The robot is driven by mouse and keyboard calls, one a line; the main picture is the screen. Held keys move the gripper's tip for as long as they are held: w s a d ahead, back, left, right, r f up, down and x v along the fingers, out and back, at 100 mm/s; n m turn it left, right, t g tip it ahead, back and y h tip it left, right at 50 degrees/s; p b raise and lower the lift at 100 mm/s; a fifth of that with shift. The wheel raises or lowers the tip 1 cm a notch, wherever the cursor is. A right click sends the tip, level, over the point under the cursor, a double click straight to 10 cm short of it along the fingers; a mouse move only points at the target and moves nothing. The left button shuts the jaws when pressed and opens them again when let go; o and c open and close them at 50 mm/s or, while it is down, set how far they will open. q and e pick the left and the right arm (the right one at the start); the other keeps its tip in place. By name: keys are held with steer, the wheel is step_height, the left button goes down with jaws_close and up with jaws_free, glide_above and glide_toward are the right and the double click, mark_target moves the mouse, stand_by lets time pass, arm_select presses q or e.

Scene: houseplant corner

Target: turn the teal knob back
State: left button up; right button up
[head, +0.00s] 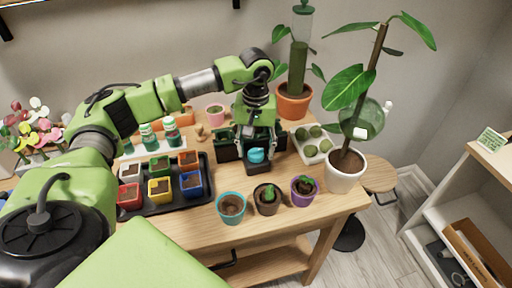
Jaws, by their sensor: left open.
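The teal knob (256,155) sits low on a dark device at the back middle of the table, in the head view. My left gripper (255,142) is right above and around it, pointing down with its fingers apart. The gripper hides much of the device, and I cannot tell whether a finger touches the knob. My right gripper is not in view.
A black tray (148,209) with several coloured pots is to the left. A teal-rimmed pot (231,208), a brown pot (267,199) and a purple pot (303,191) line the front edge. A white pot (345,171) with a tall plant stands right.

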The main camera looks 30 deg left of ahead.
arm_select(q)
steer(key=shift+f, duration=0.15)
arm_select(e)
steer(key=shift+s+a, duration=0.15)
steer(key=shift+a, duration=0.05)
arm_select(q)
steer(key=c, duration=1)
steer(key=shift+c, duration=0.5)
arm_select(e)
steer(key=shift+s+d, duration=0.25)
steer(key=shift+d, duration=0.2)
